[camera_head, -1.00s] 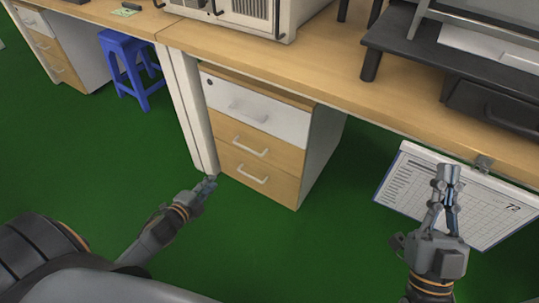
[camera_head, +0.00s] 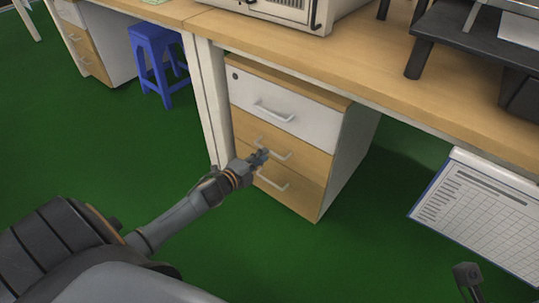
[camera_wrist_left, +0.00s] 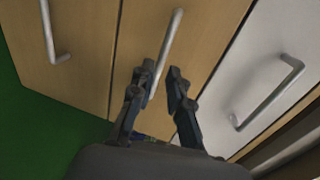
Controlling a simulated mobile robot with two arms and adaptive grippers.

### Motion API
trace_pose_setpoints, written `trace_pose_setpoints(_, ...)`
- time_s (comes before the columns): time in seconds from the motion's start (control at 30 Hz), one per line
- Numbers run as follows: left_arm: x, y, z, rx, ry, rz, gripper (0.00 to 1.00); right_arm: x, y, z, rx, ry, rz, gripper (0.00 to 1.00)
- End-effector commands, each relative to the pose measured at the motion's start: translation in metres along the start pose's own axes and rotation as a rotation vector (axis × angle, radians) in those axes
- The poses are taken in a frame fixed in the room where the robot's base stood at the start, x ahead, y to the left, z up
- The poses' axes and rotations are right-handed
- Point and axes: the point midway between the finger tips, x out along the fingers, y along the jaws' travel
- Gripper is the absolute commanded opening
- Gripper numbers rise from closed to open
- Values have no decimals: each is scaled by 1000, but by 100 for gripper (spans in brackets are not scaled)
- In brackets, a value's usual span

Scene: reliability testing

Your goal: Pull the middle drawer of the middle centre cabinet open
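The middle centre cabinet (camera_head: 345,150) stands under the desk, with a white top drawer and two wooden drawers below. Its middle drawer (camera_head: 243,127) is shut, flush with the others, and has a pale bar handle (camera_head: 285,156). My left gripper (camera_head: 264,156) is at this handle. In the left wrist view, the left gripper (camera_wrist_left: 161,70) is open, its fingertips apart on either side of the middle handle (camera_wrist_left: 172,35); whether they touch it I cannot tell. Only the tip of my right gripper (camera_head: 467,275) shows at the lower right, away from the cabinet.
The bottom drawer handle (camera_head: 272,182) and top drawer handle (camera_head: 273,113) are close to the left gripper. A desk leg (camera_head: 212,105) stands just left of the cabinet. A blue stool (camera_head: 158,60) is farther left. The green floor in front is clear.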

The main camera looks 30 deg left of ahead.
Motion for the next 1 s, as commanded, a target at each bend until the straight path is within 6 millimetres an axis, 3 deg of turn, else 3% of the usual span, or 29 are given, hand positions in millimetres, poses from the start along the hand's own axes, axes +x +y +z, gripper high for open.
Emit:
trace_pose_setpoints(0.1, 21, 2, 1, 1, -2, -1, 17, -11, 0, 2, 0, -1, 0, 0)
trace_pose_setpoints(0.33, 42, 1, 0, 0, 0, 0, 17, -12, 0, 4, -2, 10, -5, 0)
trace_pose_setpoints(0.67, 45, 0, 0, 0, -1, 2, 17, -12, 0, 5, -2, 8, -6, 0)
trace_pose_setpoints(0.8, 45, 0, 0, 0, -1, 2, 0, -12, 0, 5, -2, 7, -6, 0)
trace_pose_setpoints(1.0, 45, 1, 0, 0, -1, 2, 0, -11, 0, 5, -2, 8, -6, 0)
